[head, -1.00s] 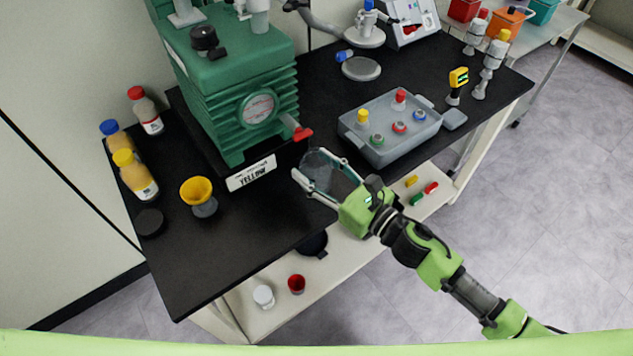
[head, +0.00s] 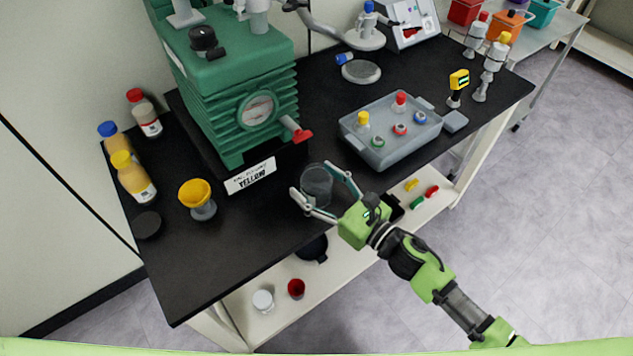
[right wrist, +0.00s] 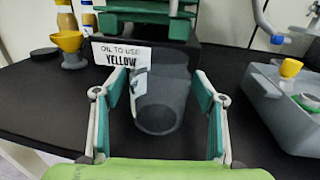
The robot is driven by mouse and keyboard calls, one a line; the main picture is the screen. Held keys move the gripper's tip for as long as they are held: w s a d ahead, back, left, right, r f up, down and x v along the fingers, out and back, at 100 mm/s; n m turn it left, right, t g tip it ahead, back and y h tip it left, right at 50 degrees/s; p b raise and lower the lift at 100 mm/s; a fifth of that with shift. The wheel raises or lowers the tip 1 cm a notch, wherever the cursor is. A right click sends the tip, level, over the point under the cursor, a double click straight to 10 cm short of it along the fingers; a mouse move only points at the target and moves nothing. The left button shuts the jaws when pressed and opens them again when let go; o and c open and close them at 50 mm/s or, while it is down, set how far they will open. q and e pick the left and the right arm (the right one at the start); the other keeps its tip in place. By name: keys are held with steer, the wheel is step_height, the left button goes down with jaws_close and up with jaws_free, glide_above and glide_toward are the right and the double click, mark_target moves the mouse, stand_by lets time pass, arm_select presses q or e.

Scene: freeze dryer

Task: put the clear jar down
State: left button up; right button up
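The clear jar (head: 317,184) stands upright on the black bench top, in front of the green pump. My right gripper (head: 312,180) is open around it, with one finger on each side. In the right wrist view the jar (right wrist: 160,104) sits between the spread fingers (right wrist: 162,112), with a visible gap at both sides. The jar's base appears to rest on the black surface. My left gripper is not in view.
The green pump (head: 222,90) with its "YELLOW" oil sign (head: 251,175) stands just behind the jar. A yellow funnel (head: 196,194) and oil bottles (head: 134,176) are at left. The front-left bench is clear.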

steer(key=shift+r, duration=0.2)
steer(key=shift+s+d+f, duration=0.1)
steer(key=shift+s+d, duration=0.1)
steer(key=b+v, duration=0.2)
steer(key=v, duration=0.9)
steer(key=shift+s+d, duration=0.15)
